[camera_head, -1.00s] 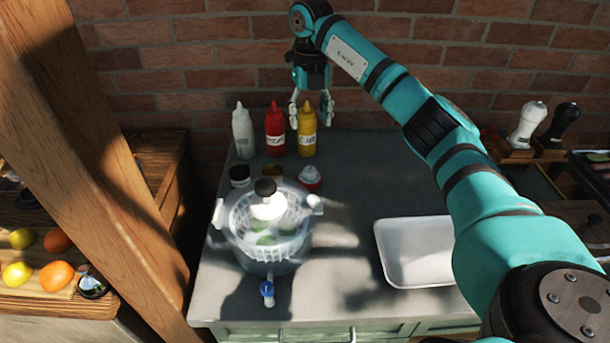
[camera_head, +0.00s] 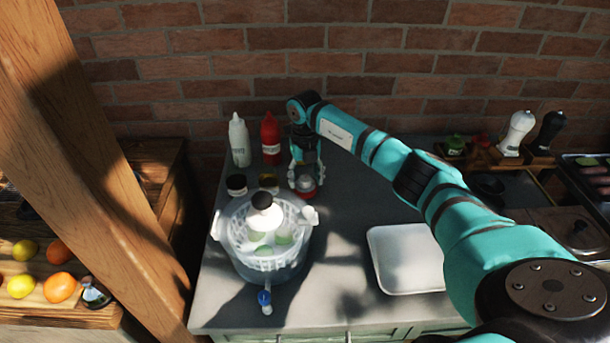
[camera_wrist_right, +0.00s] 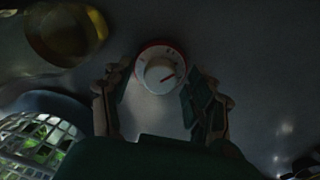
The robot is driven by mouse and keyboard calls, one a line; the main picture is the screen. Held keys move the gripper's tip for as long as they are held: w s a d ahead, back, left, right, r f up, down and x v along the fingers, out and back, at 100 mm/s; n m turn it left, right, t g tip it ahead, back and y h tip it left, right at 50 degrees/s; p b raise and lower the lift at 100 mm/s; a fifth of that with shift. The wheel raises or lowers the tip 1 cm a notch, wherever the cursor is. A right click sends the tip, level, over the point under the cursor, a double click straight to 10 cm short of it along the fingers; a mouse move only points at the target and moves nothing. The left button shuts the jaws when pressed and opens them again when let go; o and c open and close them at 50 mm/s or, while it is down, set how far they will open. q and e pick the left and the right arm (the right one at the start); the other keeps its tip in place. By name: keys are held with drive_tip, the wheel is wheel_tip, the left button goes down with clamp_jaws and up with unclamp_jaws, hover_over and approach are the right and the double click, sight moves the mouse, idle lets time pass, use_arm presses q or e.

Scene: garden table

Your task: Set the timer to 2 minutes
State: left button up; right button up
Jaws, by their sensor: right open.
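The timer (camera_head: 306,186) is a small round white thing with a red rim, standing on the grey counter behind the clear pot. In the right wrist view the timer (camera_wrist_right: 160,68) shows from above, with a white dial and a red mark pointing to the lower left to upper right. My right gripper (camera_head: 305,175) points down over the timer and partly hides it. In the wrist view the open fingers (camera_wrist_right: 160,105) stand on either side, with the dial between and just beyond them. I cannot tell whether they touch it. My left gripper is out of view.
A clear pot with a strainer basket (camera_head: 268,245) stands close in front. Dark-lidded jars (camera_head: 237,186) are left of the timer. White (camera_head: 239,142) and red (camera_head: 271,140) bottles stand behind. A white tray (camera_head: 405,258) lies to the right; counter between is mostly clear.

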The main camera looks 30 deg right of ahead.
sight(305, 178)
drive_tip(key=c, duration=1.1)
drive_tip(key=shift+m, duration=0.9)
drive_tip(key=shift+c, duration=0.2)
drive_tip(key=o, duration=1.1)
drive_tip(key=shift+o, duration=0.2)
wheel_tip(305, 178, up, 12)
